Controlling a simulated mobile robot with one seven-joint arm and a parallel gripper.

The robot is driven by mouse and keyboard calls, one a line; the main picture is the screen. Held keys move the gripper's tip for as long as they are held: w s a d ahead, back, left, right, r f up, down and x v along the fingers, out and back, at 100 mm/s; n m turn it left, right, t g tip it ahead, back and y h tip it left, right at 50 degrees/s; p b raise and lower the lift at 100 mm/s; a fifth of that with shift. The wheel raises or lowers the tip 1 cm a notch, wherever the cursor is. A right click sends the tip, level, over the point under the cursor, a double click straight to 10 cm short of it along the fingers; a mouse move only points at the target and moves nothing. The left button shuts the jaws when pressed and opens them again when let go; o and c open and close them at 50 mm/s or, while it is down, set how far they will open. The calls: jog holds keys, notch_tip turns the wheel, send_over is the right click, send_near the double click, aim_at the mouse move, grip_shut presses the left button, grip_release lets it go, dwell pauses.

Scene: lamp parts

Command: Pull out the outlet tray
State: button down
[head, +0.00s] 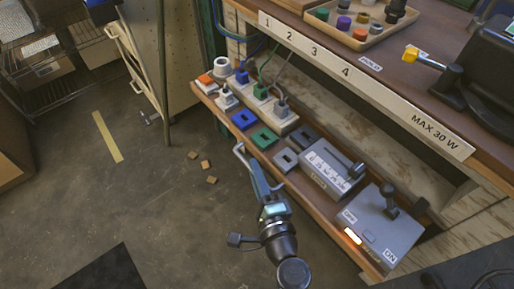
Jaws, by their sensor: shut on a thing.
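The outlet tray (322,217) is a long wooden tray below the bench top. It sticks out from under the bench and carries outlets and switch boxes. A light grey bar handle (241,153) shows at its front edge, near the middle. My gripper (252,168) reaches up from the lower middle to this handle and is shut on it. The gripper's fingers and wrist hide part of the handle and of the tray's front edge.
The bench top edge carries a strip with numbers and "MAX 30 W". Above it are a parts tray (342,38) and a black lamp piece (482,75). Coloured plugs (260,92) stand on the outlet tray.

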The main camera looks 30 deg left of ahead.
jog(key=c, duration=0.9)
grip_release()
jog(key=p+v, duration=0.2)
jog(key=v, duration=1.1)
